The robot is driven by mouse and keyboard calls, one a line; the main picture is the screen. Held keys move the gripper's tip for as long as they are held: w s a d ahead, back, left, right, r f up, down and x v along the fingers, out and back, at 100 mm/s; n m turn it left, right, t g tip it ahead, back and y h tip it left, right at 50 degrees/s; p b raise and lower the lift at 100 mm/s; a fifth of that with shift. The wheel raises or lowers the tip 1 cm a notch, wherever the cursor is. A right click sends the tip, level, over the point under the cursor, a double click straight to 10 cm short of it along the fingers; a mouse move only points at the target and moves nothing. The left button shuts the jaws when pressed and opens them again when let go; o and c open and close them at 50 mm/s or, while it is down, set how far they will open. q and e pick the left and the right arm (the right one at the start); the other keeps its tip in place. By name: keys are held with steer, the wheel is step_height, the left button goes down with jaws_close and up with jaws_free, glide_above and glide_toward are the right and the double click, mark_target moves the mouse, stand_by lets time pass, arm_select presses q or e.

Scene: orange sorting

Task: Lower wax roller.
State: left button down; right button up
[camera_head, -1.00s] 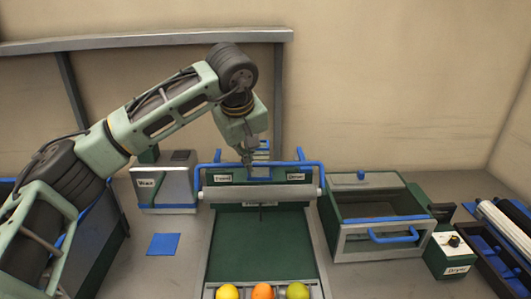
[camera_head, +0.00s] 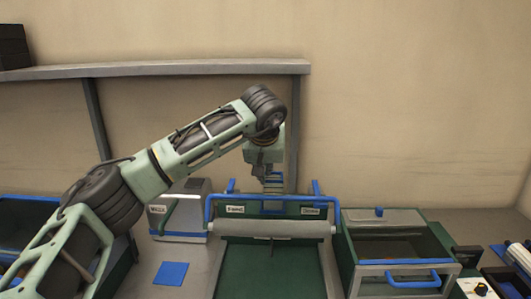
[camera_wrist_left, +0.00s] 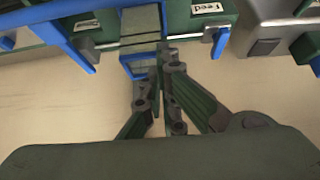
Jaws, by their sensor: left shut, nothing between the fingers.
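The wax roller, a pale grey horizontal cylinder (camera_head: 270,228), spans the green feed channel (camera_head: 268,270) in the head view. A blue bar frame (camera_head: 222,197) stands just above and behind it, with labelled green panels. My left gripper (camera_head: 272,176) reaches down over the rear of this station, near the middle of its width and above the roller in the picture. In the left wrist view its fingers (camera_wrist_left: 158,72) are together and empty, close to a blue-edged block (camera_wrist_left: 142,62). Contact between them is unclear. My right gripper is not in view.
A grey wax box (camera_head: 182,215) stands left of the station, with a blue square (camera_head: 171,274) on the table before it. A drawer unit with a blue handle (camera_head: 412,282) stands right. A shelf rail (camera_head: 160,68) runs along the wall behind.

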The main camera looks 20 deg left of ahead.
arm_select(q)
steer(key=s, duration=0.2)
steer(key=s+d, duration=0.1)
steer(key=shift+s+f+p, duration=0.3)
steer(key=shift+s, duration=0.05)
